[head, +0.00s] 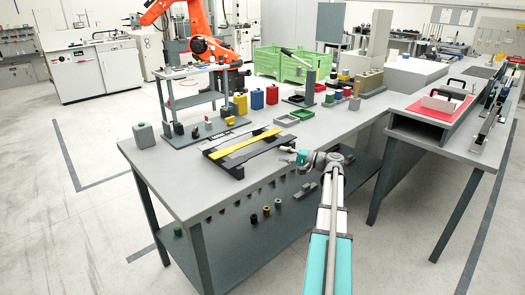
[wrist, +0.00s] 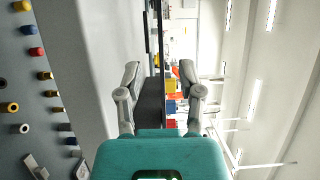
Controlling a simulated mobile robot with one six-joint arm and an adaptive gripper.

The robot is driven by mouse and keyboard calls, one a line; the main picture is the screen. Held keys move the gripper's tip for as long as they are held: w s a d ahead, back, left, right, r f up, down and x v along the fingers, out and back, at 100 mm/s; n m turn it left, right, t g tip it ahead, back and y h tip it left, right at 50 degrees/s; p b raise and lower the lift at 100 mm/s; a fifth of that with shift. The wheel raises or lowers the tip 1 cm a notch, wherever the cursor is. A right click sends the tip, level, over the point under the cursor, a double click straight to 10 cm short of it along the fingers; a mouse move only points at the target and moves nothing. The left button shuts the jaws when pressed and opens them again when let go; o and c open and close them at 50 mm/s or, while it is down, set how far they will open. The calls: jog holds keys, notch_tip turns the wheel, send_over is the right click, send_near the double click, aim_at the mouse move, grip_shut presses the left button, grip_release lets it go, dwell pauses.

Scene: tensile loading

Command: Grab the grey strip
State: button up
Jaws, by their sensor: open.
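A black rack (head: 238,167) lies on the grey table top, with a yellow strip (head: 245,146) across it. My gripper (head: 298,157) is at the right end of the rack, near the table's front edge. In the wrist view my gripper (wrist: 160,80) has its two fingers wide apart, with nothing gripped. A dark shape (wrist: 151,98) shows between and beyond the fingers, perhaps the rack seen end-on.
A small shelf (head: 190,100), red and blue containers and green trays (head: 287,120) stand behind the rack. Several small parts lie on the lower shelf (head: 250,235). A red-lined tray (head: 440,104) is at the right.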

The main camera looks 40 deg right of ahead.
aim_at(263, 149)
jog(key=shift+x, duration=1.9)
jog(key=shift+a, duration=0.1)
jog(key=shift+x, duration=2.55)
grip_shut()
